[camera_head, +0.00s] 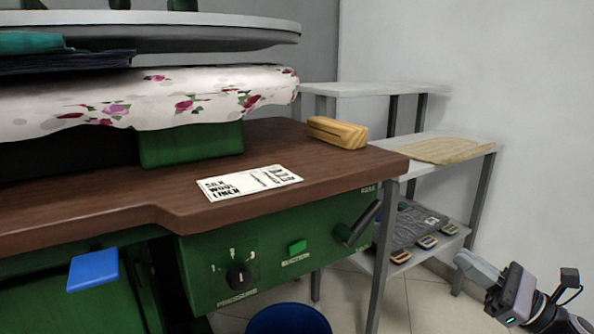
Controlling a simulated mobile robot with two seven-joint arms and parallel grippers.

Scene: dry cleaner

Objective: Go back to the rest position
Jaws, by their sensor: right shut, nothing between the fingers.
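My right gripper (478,272) is at the lower right of the head view, with its arm coming in from the bottom right corner. Its fingers are shut and nothing is between them. It is in the air to the right of the pressing table, in front of the shelf's right side and touching nothing that I can see. My left gripper is not in the view.
A brown pressing table (130,205) with green panel (210,270) fills the left. On it are a wooden block (337,132) and a printed card (248,183). A shelf rack (480,150) stands behind. A blue bucket (288,320) is on the floor.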

